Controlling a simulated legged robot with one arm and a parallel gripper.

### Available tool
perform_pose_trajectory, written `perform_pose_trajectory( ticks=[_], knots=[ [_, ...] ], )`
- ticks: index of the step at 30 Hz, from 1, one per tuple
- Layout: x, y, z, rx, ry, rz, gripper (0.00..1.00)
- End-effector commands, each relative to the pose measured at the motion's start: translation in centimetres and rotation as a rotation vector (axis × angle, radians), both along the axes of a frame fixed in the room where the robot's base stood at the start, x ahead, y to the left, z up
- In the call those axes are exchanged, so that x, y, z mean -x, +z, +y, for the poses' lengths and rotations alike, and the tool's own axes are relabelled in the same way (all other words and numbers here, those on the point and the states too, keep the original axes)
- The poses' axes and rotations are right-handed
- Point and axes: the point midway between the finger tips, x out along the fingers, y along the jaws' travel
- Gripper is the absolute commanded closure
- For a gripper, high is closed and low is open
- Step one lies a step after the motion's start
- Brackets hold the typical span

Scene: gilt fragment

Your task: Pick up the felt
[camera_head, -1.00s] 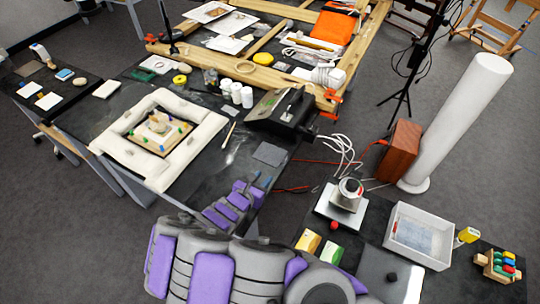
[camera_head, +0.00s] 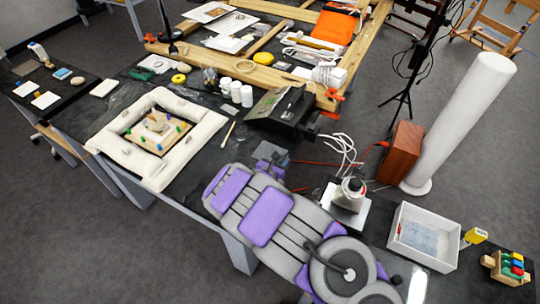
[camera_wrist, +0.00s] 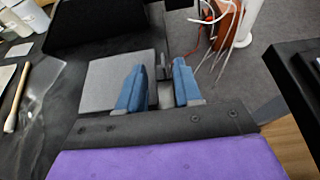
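The felt, a flat grey square (camera_wrist: 108,84), lies on the black table top near its edge in the wrist view. I cannot tell whether the fingers touch the felt. In the head view the gripper (camera_head: 269,156) is at the table's right edge.
A black box-like device (camera_head: 283,108) stands just behind the felt's place. A wooden stick (camera_wrist: 16,98) lies to the left. A white padded frame (camera_head: 110,143) is farther left. Red and white cables (camera_head: 343,147) hang right of the table, near a side table with a white tray (camera_head: 422,235).

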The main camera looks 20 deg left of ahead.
Motion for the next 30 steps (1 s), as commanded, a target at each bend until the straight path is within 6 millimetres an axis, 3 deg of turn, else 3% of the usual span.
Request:
perform_pose_trajectory(
  ticks=[6, 15, 26, 30],
  knots=[
    [-2.4, -1.2, -0.3, -0.001, -0.004, -0.001, 0.66],
    [-2.7, -1.2, -0.1, 0.003, 0.0, -0.003, 0.66],
    [-2.7, -1.2, -0.2, 0.001, -0.001, -0.002, 1.0],
    [-2.7, -1.2, -0.2, 0.001, -0.001, -0.002, 1.0]
  ],
)
